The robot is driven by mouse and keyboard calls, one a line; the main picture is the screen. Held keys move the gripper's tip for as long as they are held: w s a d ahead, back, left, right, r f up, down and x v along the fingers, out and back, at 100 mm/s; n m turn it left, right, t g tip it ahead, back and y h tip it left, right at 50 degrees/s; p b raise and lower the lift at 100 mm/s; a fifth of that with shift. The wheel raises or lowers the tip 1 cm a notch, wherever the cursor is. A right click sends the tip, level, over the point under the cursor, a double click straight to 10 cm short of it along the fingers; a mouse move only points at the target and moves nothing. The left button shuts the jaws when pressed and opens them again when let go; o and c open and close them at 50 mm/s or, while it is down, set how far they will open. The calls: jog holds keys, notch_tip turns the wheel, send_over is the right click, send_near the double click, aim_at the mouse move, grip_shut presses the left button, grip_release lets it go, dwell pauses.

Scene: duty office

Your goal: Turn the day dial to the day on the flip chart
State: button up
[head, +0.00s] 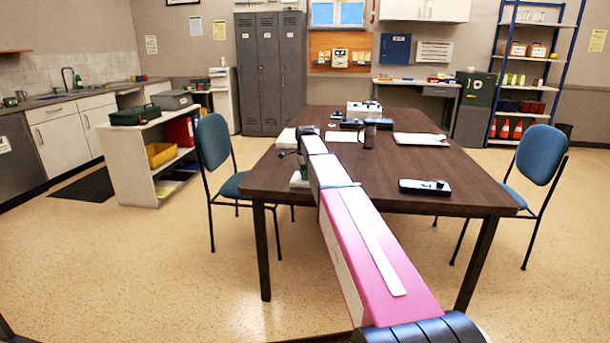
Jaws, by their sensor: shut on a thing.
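My arm reaches forward over the dark table, and my gripper (302,166) points down at its left side, partly hidden by my own arm. It is shut on a small pale device at the table's left edge, which looks like the day dial (298,181). Its face and markings are hidden or too small to read. I cannot pick out the flip chart for certain, and no day name is readable.
The brown table (440,180) holds a black tray (424,187), a clipboard (420,139), a dark mug (369,133) and a white box (364,110). Blue chairs stand left (213,142) and right (541,153). A low white shelf (134,160) stands further left. Open floor lies in front.

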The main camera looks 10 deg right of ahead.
jog(key=o, duration=0.9)
jog(key=shift+o, duration=0.2)
jog(key=shift+r, duration=0.15)
notch_tip(320, 180, up, 11)
jog(key=shift+f, duration=0.2)
